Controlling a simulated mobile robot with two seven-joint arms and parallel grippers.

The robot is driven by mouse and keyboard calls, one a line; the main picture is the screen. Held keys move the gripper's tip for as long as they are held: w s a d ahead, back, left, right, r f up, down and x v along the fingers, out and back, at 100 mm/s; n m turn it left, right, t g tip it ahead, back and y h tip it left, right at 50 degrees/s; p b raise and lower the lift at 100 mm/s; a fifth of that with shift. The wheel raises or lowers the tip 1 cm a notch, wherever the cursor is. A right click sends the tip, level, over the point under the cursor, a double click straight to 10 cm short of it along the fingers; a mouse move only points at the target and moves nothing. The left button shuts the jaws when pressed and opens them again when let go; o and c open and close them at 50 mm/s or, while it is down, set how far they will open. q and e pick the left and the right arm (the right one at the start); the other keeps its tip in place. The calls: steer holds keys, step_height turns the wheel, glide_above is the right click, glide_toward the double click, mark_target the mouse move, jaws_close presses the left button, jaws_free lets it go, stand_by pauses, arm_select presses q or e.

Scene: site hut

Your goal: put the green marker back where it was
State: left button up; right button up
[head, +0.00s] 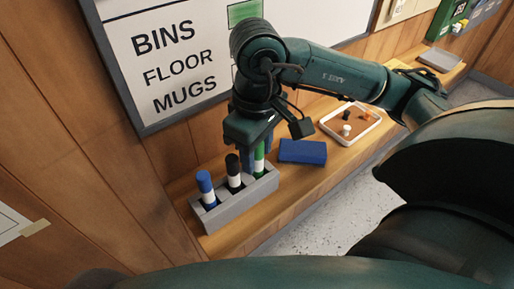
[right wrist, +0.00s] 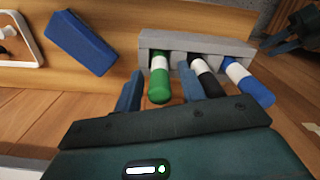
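The green marker (head: 260,158) stands upright in the right-hand slot of the grey holder (head: 236,205) in the head view. It also shows in the right wrist view (right wrist: 160,85), with a white band around it. My right gripper (head: 259,150) is over the holder, its fingers on either side of the green marker. In the right wrist view a gap shows between the marker and each finger, so the gripper is open. A dark part at the top right of that view may be my left gripper (right wrist: 292,32); its finger state is unclear.
A black marker (head: 234,172) and a blue marker (head: 206,189) stand in the holder's other slots. A blue block (head: 303,151) lies on the shelf just right of the holder. A white-rimmed tray (head: 327,128) with small items is farther right. The whiteboard (head: 125,60) hangs behind.

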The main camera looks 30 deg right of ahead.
steer(key=shift+r, duration=0.1)
step_height(320, 180, up, 12)
steer(key=shift+p, duration=0.65)
steer(key=shift+s, duration=0.15)
stand_by(0.4)
